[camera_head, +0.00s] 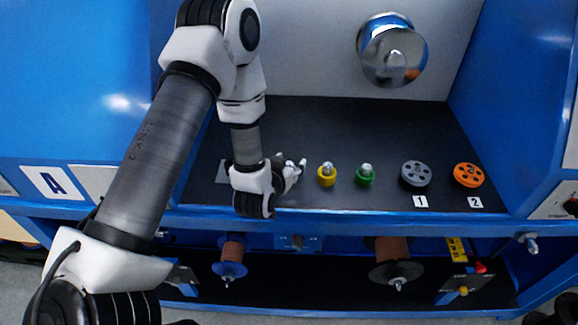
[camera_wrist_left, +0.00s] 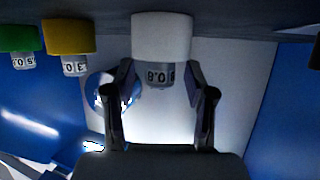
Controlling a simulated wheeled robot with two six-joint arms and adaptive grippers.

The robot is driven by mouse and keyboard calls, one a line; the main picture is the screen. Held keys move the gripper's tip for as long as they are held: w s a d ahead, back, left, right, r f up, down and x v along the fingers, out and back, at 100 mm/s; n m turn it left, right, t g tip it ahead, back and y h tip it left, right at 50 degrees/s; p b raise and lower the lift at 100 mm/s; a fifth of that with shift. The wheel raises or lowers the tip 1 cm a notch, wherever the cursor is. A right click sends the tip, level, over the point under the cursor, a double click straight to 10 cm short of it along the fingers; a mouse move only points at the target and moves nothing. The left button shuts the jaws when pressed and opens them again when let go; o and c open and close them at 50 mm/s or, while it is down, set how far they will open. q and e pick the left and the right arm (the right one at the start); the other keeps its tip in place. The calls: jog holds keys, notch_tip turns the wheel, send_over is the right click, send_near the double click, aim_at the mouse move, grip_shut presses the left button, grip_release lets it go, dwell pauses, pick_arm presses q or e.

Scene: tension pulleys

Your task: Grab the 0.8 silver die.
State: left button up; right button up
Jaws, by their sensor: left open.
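The silver die (camera_wrist_left: 162,35) is upside down in the left wrist view, at top centre. It has a pale, wide body and a narrower grey end with digits that look like 0.8. My left gripper (camera_wrist_left: 160,80) is open, with one finger on each side of the die's narrow end. I cannot tell whether the fingers touch it. In the head view my left gripper (camera_head: 292,172) is at the left end of the row of dies and largely hides the silver die. My right gripper is not in view.
A yellow die (camera_head: 327,175) and a green die (camera_head: 365,175) stand just to the right of my gripper. Further right are a grey pulley (camera_head: 415,174) and an orange pulley (camera_head: 468,175). A shiny round drum (camera_head: 394,55) juts from the back panel.

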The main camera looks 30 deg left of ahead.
pick_arm(q)
jog(key=shift+s, duration=0.1)
grip_shut()
jog(key=shift+r, duration=0.1)
